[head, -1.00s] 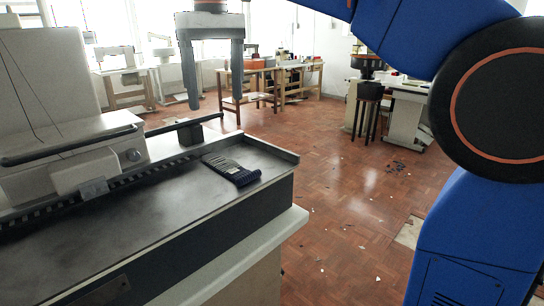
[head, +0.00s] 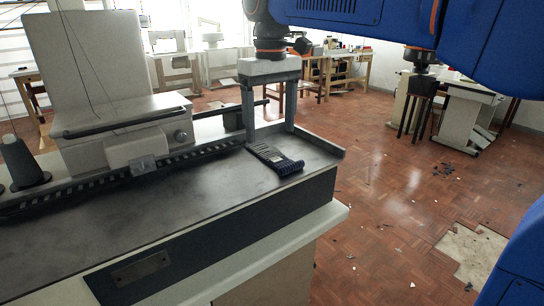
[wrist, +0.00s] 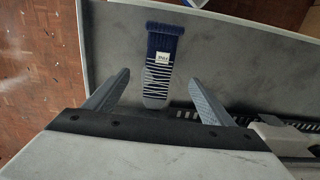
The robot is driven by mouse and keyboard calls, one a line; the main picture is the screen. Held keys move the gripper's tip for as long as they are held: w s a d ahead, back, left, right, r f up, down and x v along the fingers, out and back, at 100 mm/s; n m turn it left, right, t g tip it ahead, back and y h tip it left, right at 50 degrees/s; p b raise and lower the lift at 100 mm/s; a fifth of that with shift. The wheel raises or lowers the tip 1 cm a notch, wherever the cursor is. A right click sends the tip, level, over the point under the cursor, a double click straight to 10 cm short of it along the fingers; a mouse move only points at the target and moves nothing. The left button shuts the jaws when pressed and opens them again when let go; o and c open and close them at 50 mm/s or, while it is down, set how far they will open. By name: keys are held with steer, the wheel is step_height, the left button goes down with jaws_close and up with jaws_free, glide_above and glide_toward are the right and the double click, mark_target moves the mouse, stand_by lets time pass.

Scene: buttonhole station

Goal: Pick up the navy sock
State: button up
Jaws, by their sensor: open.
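The navy sock (head: 275,158) lies flat on the grey metal tray of the machine, near the tray's right end. In the wrist view the sock (wrist: 162,60) shows a ribbed navy cuff, a small white label and pale stripes toward a grey toe. My gripper (head: 270,136) points down over the tray, beside and above the sock's toe end. Its two fingers are spread wide with nothing between them. In the wrist view my gripper (wrist: 155,82) has one finger on each side of the sock's line. I cannot tell the exact height of the fingertips above the tray.
The machine body (head: 100,65) with its bar stands left of the sock. A dark thread cone (head: 22,163) is at the far left. The tray (head: 180,205) has a raised edge at its right end and is bare toward the front. Tables stand in the background.

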mark_target(272, 155)
steer(key=shift+d+f, duration=0.1)
steer(key=shift+f, duration=2.65)
steer(key=shift+c, duration=0.7)
steer(key=c, duration=1)
